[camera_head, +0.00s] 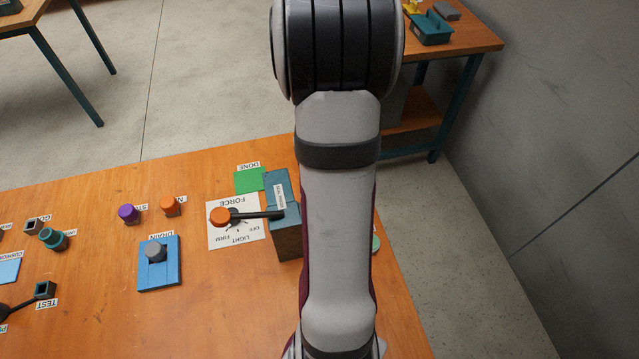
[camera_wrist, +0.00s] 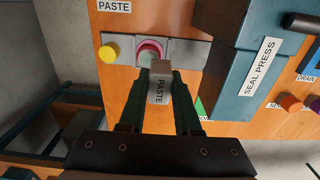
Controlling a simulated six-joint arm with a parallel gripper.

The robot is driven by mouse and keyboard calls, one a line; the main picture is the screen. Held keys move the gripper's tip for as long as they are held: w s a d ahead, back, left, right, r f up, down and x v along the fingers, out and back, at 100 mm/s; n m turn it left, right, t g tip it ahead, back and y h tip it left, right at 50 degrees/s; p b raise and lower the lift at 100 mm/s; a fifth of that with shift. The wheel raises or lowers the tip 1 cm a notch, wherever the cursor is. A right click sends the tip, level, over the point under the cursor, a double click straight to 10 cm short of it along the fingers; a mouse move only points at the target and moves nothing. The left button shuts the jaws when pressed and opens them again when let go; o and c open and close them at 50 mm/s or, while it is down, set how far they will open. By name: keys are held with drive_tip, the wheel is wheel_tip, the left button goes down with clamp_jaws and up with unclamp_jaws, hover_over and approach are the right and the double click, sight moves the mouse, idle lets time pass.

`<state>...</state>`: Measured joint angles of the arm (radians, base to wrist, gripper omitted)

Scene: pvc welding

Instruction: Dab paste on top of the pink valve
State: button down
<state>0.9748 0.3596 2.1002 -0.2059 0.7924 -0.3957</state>
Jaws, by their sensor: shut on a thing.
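The block and my fingers hide part of the valve's lower edge. In the head view my arm covers the gripper, the paste block and the pink valve.
The large blue SEAL PRESS (camera_wrist: 243,70) stands close on the right. In the head view, an orange-tipped lever (camera_head: 221,216) and a blue DRAIN tray (camera_head: 145,280) are on the table.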

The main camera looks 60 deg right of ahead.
drive_tip(key=shift+r, duration=1.95)
drive_tip(key=shift+w+r, duration=0.15)
drive_tip(key=shift+w, duration=0.15)
drive_tip(key=w+a+r+n, duration=0.3)
drive_tip(key=w+a+r, duration=0.2)
drive_tip(key=w+a, duration=0.25)
drive_tip(key=w+a+r+n, duration=0.3)
drive_tip(key=w+a+r, duration=0.2)
drive_tip(key=w+a, duration=0.25)
drive_tip(key=a+r+n, duration=0.3)
drive_tip(key=a+r, duration=0.1)
drive_tip(key=a, duration=0.8)
drive_tip(key=shift+a, duration=0.35)
drive_tip(key=shift+w+d+f, duration=0.1)
